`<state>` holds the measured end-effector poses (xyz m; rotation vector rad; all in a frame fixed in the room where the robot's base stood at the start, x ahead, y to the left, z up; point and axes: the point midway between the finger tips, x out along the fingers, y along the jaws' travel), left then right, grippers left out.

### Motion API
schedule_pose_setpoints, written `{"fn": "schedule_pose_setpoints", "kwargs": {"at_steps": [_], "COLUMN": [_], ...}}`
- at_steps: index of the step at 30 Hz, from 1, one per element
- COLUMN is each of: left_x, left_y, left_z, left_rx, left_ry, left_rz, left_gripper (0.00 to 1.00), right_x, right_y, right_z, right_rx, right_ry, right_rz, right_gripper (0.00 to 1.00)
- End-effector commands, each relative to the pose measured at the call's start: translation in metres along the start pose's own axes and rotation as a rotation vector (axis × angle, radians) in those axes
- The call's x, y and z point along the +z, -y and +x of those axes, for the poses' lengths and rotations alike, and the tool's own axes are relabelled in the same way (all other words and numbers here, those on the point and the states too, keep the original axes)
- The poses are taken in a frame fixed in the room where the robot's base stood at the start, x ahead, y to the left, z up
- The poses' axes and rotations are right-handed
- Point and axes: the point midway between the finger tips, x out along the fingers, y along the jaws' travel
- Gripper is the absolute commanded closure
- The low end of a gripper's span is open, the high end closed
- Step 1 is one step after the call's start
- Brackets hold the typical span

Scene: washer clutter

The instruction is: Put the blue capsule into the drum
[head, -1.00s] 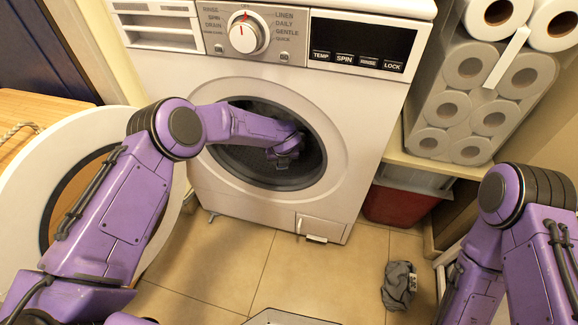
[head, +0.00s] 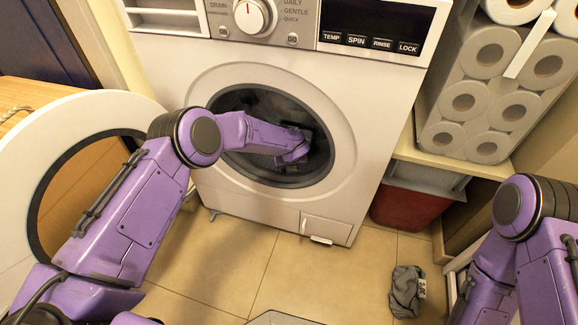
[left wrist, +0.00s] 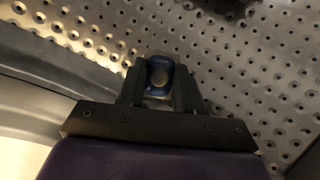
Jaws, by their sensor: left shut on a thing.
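The washer's drum (head: 262,100) is open, its round mouth facing me, and its perforated metal wall (left wrist: 240,60) fills much of the left wrist view. My left arm reaches through the mouth, and my left gripper (head: 305,150) is inside at the right of the opening. In the left wrist view my left gripper (left wrist: 160,85) is shut on the blue capsule (left wrist: 160,66), which shows a dark blue rim and a paler round middle. The capsule is hidden in the head view. My right gripper is out of view; only the right arm shows.
The round washer door (head: 22,165) stands open at the left. A grey crumpled cloth (head: 406,290) lies on the tiled floor. A red and grey bin (head: 402,207) and a pack of paper rolls (head: 480,110) are at the right.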

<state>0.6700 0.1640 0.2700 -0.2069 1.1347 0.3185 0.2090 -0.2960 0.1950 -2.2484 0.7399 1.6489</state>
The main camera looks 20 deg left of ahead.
Motion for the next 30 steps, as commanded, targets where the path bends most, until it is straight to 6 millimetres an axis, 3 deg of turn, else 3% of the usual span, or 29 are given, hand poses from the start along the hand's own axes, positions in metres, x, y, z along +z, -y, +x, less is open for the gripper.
{"fn": "schedule_pose_setpoints", "kwargs": {"at_steps": [2,3,5,6,14,24,30], "left_x": [-0.001,-0.002,-0.002,-0.002,-0.002,0.006,0.004], "left_y": [0.000,0.000,0.000,0.000,0.000,-0.001,-0.001], "left_z": [0.001,0.001,0.001,0.001,0.000,-0.065,-0.085], "left_rx": [0.000,0.000,0.000,0.000,0.000,0.000,0.000], "left_ry": [-0.001,-0.002,-0.002,-0.002,-0.003,-0.002,-0.003], "left_rz": [0.000,0.001,0.001,0.001,0.002,0.001,0.001], "left_gripper": [0.94,0.62,0.42,0.40,0.40,0.40,0.40], "right_x": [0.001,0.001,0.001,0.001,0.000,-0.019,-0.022], "right_y": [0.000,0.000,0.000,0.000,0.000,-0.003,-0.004], "right_z": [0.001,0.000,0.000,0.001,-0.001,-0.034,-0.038], "right_rx": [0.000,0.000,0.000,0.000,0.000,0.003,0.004], "right_ry": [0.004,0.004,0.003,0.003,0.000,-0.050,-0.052], "right_rz": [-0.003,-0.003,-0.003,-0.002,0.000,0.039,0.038], "right_gripper": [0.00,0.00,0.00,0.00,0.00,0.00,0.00]}}
